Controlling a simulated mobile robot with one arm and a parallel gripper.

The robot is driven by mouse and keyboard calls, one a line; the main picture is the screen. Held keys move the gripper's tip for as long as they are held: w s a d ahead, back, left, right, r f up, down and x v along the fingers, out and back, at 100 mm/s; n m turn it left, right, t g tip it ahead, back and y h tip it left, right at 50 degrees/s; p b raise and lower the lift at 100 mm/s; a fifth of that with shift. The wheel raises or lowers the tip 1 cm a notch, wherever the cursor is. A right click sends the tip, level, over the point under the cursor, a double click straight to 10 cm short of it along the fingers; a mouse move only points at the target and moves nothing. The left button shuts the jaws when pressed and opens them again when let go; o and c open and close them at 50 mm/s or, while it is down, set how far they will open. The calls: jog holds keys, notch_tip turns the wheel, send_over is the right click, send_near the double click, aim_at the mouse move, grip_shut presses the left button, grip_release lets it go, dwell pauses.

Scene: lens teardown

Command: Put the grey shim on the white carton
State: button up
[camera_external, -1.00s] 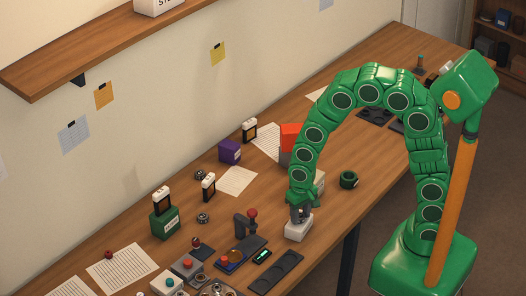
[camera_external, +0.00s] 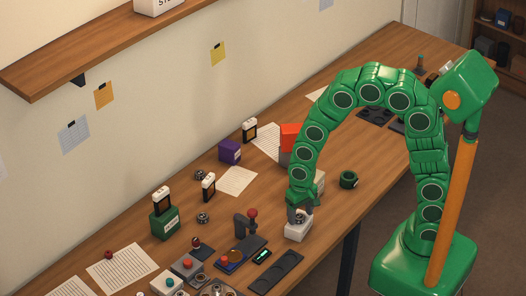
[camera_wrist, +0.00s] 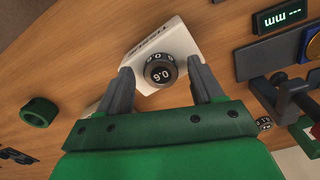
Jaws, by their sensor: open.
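The grey shim (camera_wrist: 160,74) is a short dark round piece with white numbers on its top and side. In the wrist view it sits on the white carton (camera_wrist: 177,36), towards the edge nearest me. My gripper (camera_wrist: 159,70) is open, with one finger on each side of the shim and a visible gap to each. In the external view the carton (camera_external: 298,231) stands near the table's front edge, with my gripper (camera_external: 299,213) just above it. There the shim is too hidden by the fingers to make out.
A green ring (camera_external: 348,180) stands right of the carton. A grey and orange block is partly behind my arm.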

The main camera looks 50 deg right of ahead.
aim_at(300, 217)
notch_tip(300, 217, up, 12)
jog(key=s+d+r+n+g, duration=0.1)
jog(key=s+d+r, duration=0.3)
jog(key=s+d, duration=0.4)
jog(key=s+d+r+n, duration=0.2)
jog(key=s+d+r, duration=0.2)
jog(key=s+d, duration=0.4)
jog(key=s, duration=0.7)
jog(key=shift+r+g, duration=0.3)
jog(key=shift+g, duration=0.1)
